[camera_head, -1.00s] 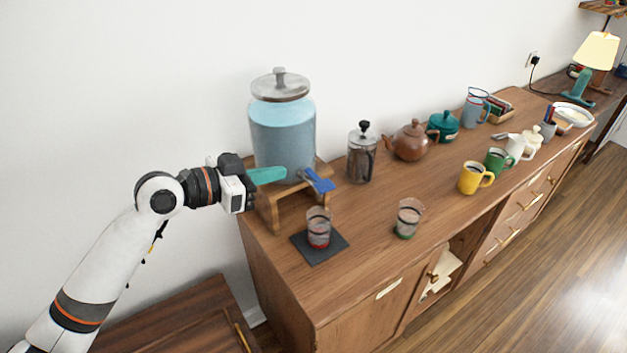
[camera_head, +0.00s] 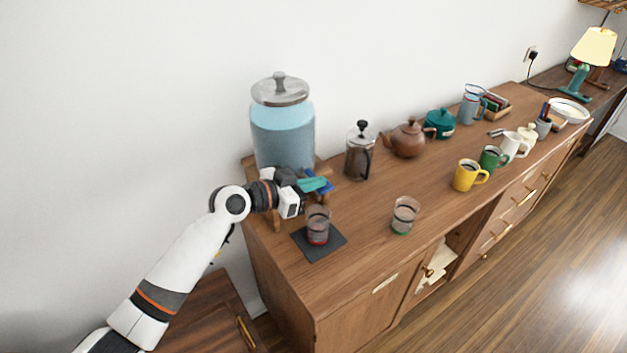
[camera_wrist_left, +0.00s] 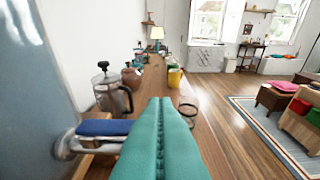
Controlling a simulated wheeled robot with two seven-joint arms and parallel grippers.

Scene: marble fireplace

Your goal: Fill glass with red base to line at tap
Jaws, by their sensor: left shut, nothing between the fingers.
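The glass with the red base (camera_head: 317,226) stands upright on a dark square mat (camera_head: 327,246), below the tap. A dark line rings it; I cannot make out its water level. The dispenser (camera_head: 283,135) of pale blue water stands on a wooden stand. Its tap has a blue lever (camera_head: 323,176), seen also in the wrist view (camera_wrist_left: 103,128) left of my fingers, with a metal body. My left gripper (camera_head: 314,184) has teal fingers, shut and empty, in front of the dispenser beside the lever; contact is unclear. The fingers fill the middle of the wrist view (camera_wrist_left: 160,104).
A glass with a green base (camera_head: 404,216) stands to the right. Behind are a French press (camera_head: 359,152), a brown teapot (camera_head: 408,138) and a teal pot (camera_head: 440,123). A yellow mug (camera_head: 467,175) and other mugs stand farther right. The cabinet's front edge is clear.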

